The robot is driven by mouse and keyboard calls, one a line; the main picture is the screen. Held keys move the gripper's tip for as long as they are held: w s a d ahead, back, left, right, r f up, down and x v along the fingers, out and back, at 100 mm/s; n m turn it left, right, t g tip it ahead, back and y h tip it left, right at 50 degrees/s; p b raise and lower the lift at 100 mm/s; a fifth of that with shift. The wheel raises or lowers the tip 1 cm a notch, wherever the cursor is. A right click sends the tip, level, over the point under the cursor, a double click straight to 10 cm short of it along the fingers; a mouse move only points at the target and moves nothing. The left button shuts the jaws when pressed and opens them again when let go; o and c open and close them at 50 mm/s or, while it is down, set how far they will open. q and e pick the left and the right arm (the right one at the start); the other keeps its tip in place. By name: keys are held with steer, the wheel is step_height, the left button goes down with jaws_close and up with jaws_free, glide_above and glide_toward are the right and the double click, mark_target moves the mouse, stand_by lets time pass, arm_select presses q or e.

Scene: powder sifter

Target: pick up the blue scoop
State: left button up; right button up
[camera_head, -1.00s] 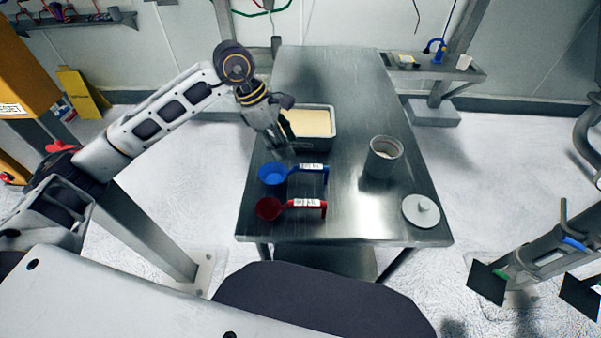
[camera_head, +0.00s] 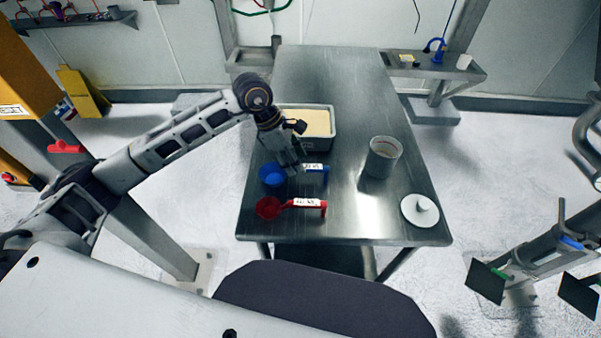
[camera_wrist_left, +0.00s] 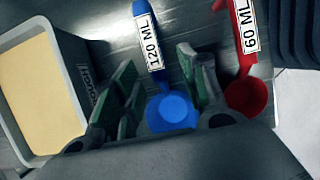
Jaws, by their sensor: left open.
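The blue scoop (camera_head: 272,176) lies on the metal table, its handle with a white label pointing right. In the left wrist view the blue scoop (camera_wrist_left: 171,112) shows its bowl and a "120 ML" label, between the two finger sides. My left gripper (camera_head: 292,170) is open and hangs above the blue scoop near where bowl and handle meet, hiding part of the handle. In the left wrist view the left gripper (camera_wrist_left: 160,85) has green-grey fingers apart, nothing between them gripped. Whether they touch the scoop is unclear.
A red scoop (camera_head: 268,208) lies just nearer than the blue one. A bin of pale powder (camera_head: 333,140) stands behind. A grey canister (camera_head: 383,160) and a white lid (camera_head: 420,210) are on the right. The table (camera_head: 345,215) is clear between them.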

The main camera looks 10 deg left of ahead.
arm_select(q)
steer(key=shift+w+d+f, duration=0.1)
steer(key=shift+d+f, duration=0.2)
steer(key=shift+f, duration=0.1)
steer(key=p+x, duration=0.1)
steer(key=x, duration=0.2)
steer(key=shift+w+d+f, duration=0.15)
steer(key=shift+f, duration=0.05)
steer(key=shift+d+f, duration=0.15)
steer(key=shift+f, duration=0.15)
arm_select(e)
steer(key=shift+s+a+r, duration=0.35)
steer(key=shift+r, duration=0.2)
steer(key=shift+w, duration=0.1)
steer(key=shift+d, duration=0.1)
arm_select(q)
steer(key=c, duration=0.9)
jaws_close()
arm_select(e)
steer(key=shift+d, duration=0.1)
